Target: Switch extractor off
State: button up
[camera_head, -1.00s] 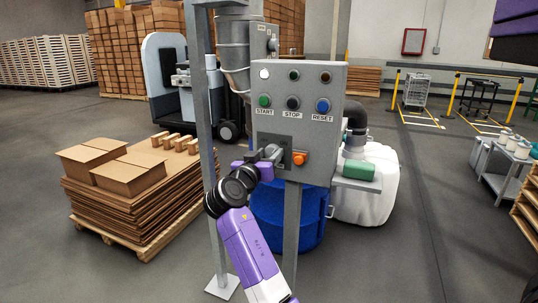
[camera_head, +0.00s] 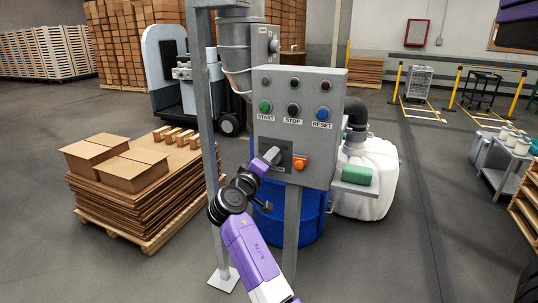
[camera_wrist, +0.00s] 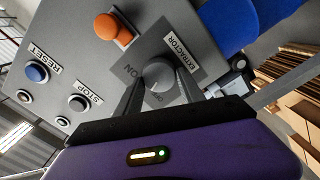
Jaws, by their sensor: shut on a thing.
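The grey control panel (camera_head: 335,110) stands at the centre of the head view, on posts. Its extractor switch (camera_wrist: 158,70) is a grey rotary knob on a dark plate marked EXTRACTOR and ON in the wrist view. My gripper (camera_wrist: 157,86) is shut on this knob, with a dark finger on each side. In the head view my gripper (camera_head: 267,160) reaches the panel's lower left and hides part of the switch. The knob's exact pointing is hard to read there. The top left lamp (camera_head: 265,81) looks grey and unlit.
An orange knob (camera_head: 300,163) sits just right of the switch. START (camera_head: 265,106), STOP (camera_head: 293,109) and RESET (camera_head: 322,113) buttons are above. A grey post (camera_head: 210,150) stands close left of my arm. A blue drum (camera_head: 310,215) is below the panel.

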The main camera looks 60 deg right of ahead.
jog(key=n+p, duration=0.3)
jog(key=n, duration=0.2)
jog(key=shift+w+f+n+p, duration=0.1)
jog(key=shift+n+p, duration=0.2)
jog(key=shift+p, duration=0.05)
dwell(0.3)
jog(key=o, duration=1.3)
jog(key=shift+o, duration=0.2)
jog(key=shift+a, duration=0.1)
jog(key=a+b, duration=0.1)
jog(key=a, duration=0.6)
jog(key=shift+s+a+b, duration=0.35)
